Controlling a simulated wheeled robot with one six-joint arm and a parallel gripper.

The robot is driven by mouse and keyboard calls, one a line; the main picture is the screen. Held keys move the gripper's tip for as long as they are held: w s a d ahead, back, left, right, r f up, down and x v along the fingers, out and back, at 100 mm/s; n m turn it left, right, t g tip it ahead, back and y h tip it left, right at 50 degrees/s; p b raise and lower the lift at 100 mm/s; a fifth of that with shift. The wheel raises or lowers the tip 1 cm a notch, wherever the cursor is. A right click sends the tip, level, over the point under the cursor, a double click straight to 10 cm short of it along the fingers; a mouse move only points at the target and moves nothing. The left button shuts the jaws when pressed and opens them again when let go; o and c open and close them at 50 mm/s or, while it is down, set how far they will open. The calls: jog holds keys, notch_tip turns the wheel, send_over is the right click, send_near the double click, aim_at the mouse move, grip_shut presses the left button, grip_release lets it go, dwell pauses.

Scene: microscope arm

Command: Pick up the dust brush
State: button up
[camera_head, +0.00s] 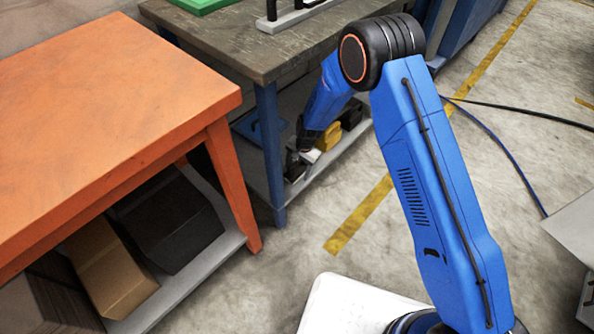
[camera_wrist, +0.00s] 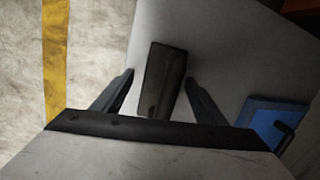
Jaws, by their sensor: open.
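A dark, tapered block-like object, likely the dust brush (camera_wrist: 160,82), lies on the grey lower shelf in the wrist view. The picture is too dim to show bristles. My gripper (camera_wrist: 159,76) is open, with one finger on each side of this object. A gap shows between the object and each finger; whether the fingers are down at its height I cannot tell. In the head view my gripper (camera_head: 301,160) is low at the front edge of the shelf, under the dark worktable. The brush cannot be made out there.
The worktable (camera_head: 250,42) overhangs the lower shelf (camera_head: 336,155), and its blue leg (camera_head: 270,150) stands left of my gripper. Yellow (camera_head: 329,137) and black (camera_head: 352,114) bins sit behind it. A flat blue item (camera_wrist: 277,116) lies right in the wrist view. An orange table (camera_head: 100,110) stands left.

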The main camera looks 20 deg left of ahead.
jog(key=shift+f, duration=0.4)
jog(key=c, duration=1.3)
jog(key=shift+c, duration=0.2)
jog(key=shift+r, duration=0.15)
notch_tip(320, 180, up, 10)
jog(key=shift+f, duration=0.1)
